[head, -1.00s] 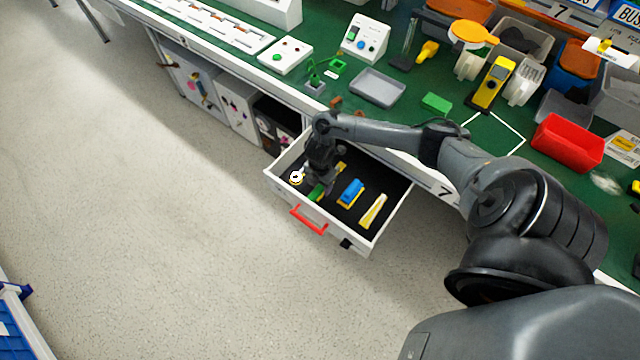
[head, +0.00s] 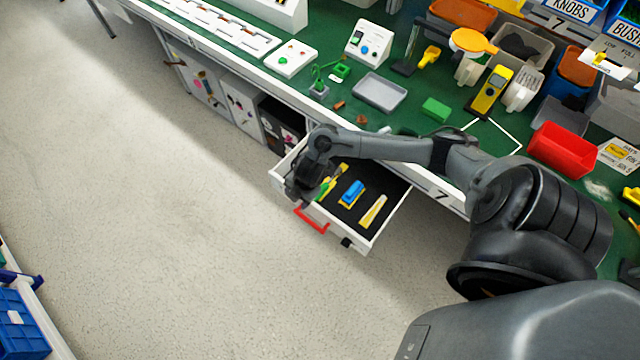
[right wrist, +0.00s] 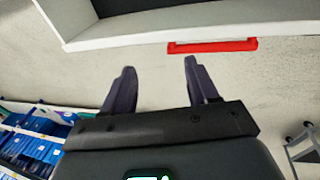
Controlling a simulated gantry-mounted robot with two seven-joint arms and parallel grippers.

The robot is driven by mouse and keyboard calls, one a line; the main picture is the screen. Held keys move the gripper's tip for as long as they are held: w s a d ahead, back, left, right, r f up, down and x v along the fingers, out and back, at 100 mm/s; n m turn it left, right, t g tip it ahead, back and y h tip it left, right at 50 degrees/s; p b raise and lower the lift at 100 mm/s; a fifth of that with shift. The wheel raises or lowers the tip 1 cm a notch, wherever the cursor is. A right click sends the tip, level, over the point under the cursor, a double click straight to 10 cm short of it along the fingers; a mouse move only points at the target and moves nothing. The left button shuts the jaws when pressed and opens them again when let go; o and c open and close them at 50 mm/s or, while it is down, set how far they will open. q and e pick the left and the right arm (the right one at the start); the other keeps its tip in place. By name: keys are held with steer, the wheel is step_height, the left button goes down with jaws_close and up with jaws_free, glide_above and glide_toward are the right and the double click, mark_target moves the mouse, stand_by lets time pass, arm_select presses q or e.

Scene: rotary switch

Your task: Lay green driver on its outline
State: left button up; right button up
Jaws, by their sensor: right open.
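The green driver (head: 323,190) lies in the open drawer, near its left end. Yellow (head: 342,168) shows next to it, but it is too small to tell whether this is part of the driver or its outline, or how the two line up. My right gripper (head: 299,190) is at the drawer's front left corner, beside the driver, and partly hides that corner. In the right wrist view the fingers of my right gripper (right wrist: 157,82) are apart with nothing between them. My left gripper is not in view.
The white drawer (head: 392,213) has a red handle (head: 312,221); the handle also shows in the right wrist view (right wrist: 212,46). A blue item (head: 352,192) and a pale yellow item (head: 373,210) lie in the drawer. The green bench top behind holds bins and parts. The floor in front is clear.

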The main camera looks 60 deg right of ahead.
steer(key=s+a+r+m+t, duration=0.2)
steer(key=a+r+m, duration=0.1)
steer(key=a, duration=0.4)
steer(key=s+a+r+m+t, duration=0.1)
steer(key=s+a+r+m, duration=0.15)
steer(key=a, duration=0.55)
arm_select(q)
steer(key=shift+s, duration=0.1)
arm_select(e)
steer(key=s+d+r+m+g, duration=0.1)
steer(key=s+d+r+m, duration=0.1)
steer(key=s+m, duration=0.2)
steer(key=s+d+r+m+g, duration=0.1)
steer(key=s+r+m, duration=0.2)
steer(key=s+m, duration=0.2)
steer(key=shift+s+d+r+h, duration=0.3)
steer(key=shift+s+d, duration=0.05)
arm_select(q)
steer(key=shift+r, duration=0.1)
arm_select(e)
steer(key=shift+r, duration=0.1)
